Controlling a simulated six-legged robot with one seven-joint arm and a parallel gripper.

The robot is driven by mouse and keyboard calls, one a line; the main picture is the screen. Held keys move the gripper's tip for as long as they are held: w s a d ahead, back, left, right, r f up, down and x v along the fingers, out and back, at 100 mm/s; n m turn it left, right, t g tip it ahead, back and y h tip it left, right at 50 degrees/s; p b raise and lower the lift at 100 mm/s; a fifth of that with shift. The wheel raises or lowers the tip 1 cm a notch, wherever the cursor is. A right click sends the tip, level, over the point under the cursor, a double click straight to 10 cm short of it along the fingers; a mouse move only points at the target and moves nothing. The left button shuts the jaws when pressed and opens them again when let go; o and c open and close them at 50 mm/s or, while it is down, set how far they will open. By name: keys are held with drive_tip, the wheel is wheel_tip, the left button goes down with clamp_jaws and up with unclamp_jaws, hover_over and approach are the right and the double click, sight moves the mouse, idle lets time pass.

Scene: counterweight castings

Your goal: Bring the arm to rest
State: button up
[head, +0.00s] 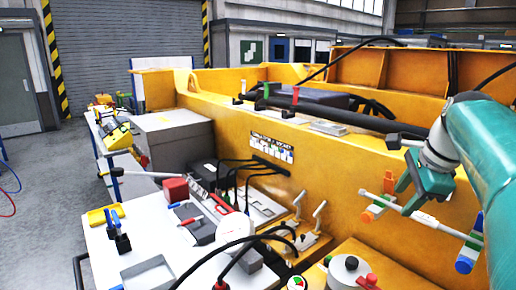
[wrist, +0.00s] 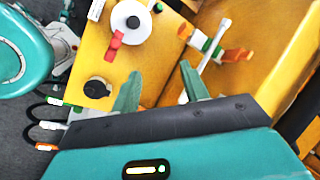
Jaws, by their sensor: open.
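My teal arm (head: 485,150) comes in from the right edge of the head view, bent downward in front of the big yellow casting (head: 350,165). My gripper (head: 407,193) hangs at its end, above the front right of the work area. In the wrist view my gripper (wrist: 160,85) shows two separated teal fingers, open, with nothing seen between them. A white bar with orange and green ends (head: 376,207) is close to the gripper's left in the head view. Whether it touches the fingers I cannot tell.
A yellow box with a white round knob and red handle (wrist: 132,20) lies beyond the fingers; the knob also shows in the head view (head: 348,268). A white table (head: 115,262) with tools and cables stands left. Grey floor (head: 45,190) is open at far left.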

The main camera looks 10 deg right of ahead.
drive_tip(key=s+a+f+n, duration=0.5)
drive_tip(key=a+f+n, duration=0.3)
drive_tip(key=a+n, duration=0.2)
drive_tip(key=s+a+f+n, duration=0.6)
drive_tip(key=a+f+n, duration=0.2)
drive_tip(key=a+n, duration=0.3)
drive_tip(key=a, duration=0.3)
drive_tip(key=shift+a+f+n+t, duration=0.25)
drive_tip(key=shift+a+n+t, duration=0.05)
drive_tip(key=shift+a+t, duration=0.1)
drive_tip(key=shift+s, duration=0.1)
drive_tip(key=shift+c, duration=0.5)
